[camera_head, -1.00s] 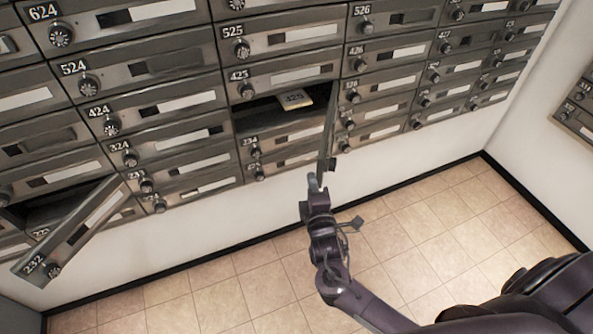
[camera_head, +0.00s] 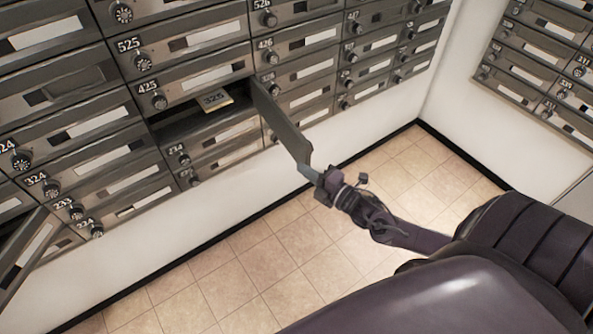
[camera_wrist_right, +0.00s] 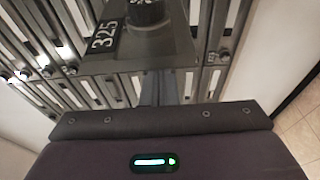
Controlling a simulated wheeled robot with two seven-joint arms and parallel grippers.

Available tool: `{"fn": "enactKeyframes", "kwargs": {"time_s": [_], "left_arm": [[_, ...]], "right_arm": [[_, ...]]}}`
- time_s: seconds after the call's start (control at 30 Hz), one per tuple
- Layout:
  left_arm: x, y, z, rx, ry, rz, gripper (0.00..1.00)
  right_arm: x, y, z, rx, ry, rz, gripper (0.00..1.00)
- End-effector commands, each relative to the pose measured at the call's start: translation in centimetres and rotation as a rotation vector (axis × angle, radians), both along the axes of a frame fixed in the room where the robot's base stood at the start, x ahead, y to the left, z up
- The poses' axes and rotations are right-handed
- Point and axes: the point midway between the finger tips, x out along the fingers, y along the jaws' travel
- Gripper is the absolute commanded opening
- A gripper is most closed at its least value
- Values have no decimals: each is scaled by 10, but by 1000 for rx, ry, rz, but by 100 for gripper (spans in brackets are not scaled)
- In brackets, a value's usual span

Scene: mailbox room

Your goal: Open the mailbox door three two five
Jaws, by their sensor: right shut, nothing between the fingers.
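The grey door 325 (camera_head: 282,122) stands swung out from the mailbox wall, hinged at the right side of its dark open compartment (camera_head: 190,125). In the right wrist view the door's label 325 (camera_wrist_right: 104,36) and round knob (camera_wrist_right: 147,12) are just ahead of my right gripper (camera_wrist_right: 160,88). Whether the fingers touch the door is unclear. My left gripper is not in view.
Another door (camera_head: 24,250) hangs open at the lower left. Rows of closed mailboxes surround the compartment, and a second bank (camera_head: 540,75) is on the right wall. The tiled floor (camera_head: 265,262) below is clear.

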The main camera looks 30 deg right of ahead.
Motion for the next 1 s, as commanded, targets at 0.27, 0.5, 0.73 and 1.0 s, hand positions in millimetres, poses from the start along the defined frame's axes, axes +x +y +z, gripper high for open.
{"fn": "enactKeyframes", "kwargs": {"time_s": [0.27,0.5,0.73,1.0], "left_arm": [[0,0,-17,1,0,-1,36],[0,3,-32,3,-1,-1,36],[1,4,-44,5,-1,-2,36],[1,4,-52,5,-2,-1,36]], "right_arm": [[0,-45,-3,-7,0,137,0],[3,-84,-4,-2,0,175,0],[10,-116,-3,-3,-2,173,0],[15,-137,-1,-1,-1,173,0]]}}
